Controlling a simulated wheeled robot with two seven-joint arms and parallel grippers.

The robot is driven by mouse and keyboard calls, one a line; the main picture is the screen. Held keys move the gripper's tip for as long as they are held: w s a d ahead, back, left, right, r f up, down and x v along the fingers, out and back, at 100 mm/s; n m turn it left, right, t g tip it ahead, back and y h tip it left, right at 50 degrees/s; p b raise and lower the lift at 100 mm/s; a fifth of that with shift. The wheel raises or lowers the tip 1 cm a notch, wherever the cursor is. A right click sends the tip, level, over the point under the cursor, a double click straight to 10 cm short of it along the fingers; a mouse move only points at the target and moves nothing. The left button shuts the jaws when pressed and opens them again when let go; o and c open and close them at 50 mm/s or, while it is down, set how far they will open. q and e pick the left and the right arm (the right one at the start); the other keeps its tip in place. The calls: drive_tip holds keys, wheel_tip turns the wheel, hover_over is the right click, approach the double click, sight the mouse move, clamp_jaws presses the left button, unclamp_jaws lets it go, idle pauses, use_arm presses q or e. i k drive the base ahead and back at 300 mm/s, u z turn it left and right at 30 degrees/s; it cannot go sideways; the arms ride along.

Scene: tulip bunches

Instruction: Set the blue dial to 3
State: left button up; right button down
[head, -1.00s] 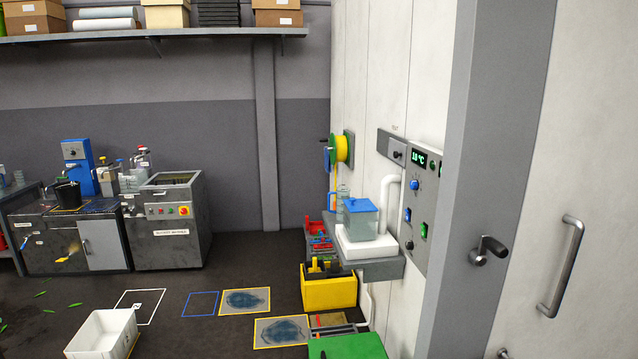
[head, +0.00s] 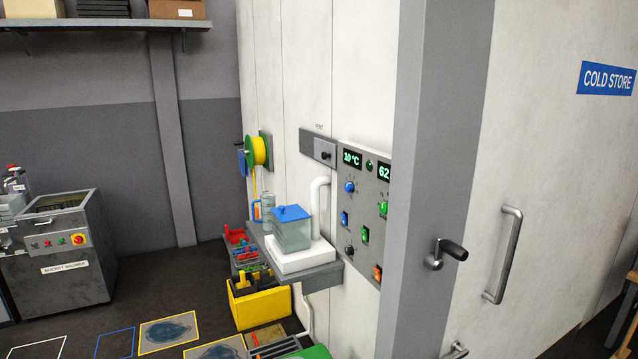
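A small round blue dial (head: 349,187) sits on the grey control panel (head: 371,158) on the white cold store wall, below a green display (head: 352,158) that seems to read 10 °C. The dial's markings and setting are too small to read. A blue switch (head: 344,219) is below it and a green knob (head: 383,208) to its right. The panel's right edge is partly hidden by the grey door frame. Neither of my grippers is in view.
A grey shelf (head: 325,277) with a blue-lidded clear tank (head: 292,230) juts out below and left of the panel. A yellow crate (head: 262,309) stands on the floor beneath. A door lever (head: 449,252) and long handle (head: 504,254) stick out at right.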

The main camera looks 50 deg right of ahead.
sight(348, 186)
drive_tip(key=i, duration=2.9)
drive_tip(key=z, duration=4.25)
